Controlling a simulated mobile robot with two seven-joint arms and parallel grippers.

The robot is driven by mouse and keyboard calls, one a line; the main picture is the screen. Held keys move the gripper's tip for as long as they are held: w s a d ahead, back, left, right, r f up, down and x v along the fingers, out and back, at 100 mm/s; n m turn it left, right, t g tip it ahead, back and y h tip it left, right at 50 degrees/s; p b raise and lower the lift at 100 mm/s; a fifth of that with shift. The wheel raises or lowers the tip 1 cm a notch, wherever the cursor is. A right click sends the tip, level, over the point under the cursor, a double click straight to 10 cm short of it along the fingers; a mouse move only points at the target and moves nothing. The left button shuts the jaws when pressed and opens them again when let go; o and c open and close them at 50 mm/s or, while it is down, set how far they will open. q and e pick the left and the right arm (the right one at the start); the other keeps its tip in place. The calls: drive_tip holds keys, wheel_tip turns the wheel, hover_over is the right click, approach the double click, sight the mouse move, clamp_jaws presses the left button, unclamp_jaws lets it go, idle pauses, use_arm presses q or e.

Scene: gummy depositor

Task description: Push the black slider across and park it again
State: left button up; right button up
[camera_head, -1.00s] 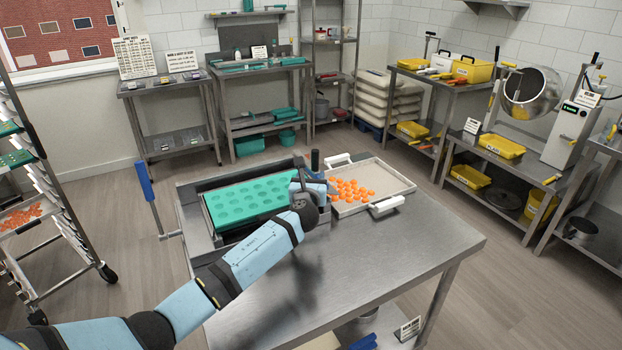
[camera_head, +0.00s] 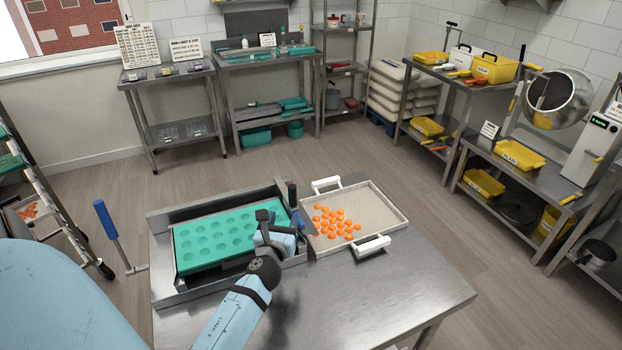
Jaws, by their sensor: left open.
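The depositor (camera_head: 165,287) is a grey metal frame on the steel table, holding a green mould (camera_head: 205,236) with rows of round cavities. A black upright piece (camera_head: 292,195), which looks like the slider's handle, stands at the frame's back right corner. My left gripper (camera_head: 264,216) is open over the right end of the mould, with dark fingers. It is to the left of and in front of the black piece, apart from it in the picture. My wrist hides part of the mould's right end and the frame there. My right gripper is out of view.
A white-handled tray (camera_head: 385,215) with several orange gummies (camera_head: 335,222) sits right of the depositor. A blue-handled lever (camera_head: 105,220) stands at its left. The table's front right (camera_head: 400,290) is bare. Shelves with yellow bins line the right wall.

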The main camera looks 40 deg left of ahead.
sight(294, 189)
use_arm(q)
drive_tip(key=p+x, duration=0.1)
drive_tip(key=x, duration=1.2)
drive_tip(key=shift+a, duration=0.1)
clamp_jaws()
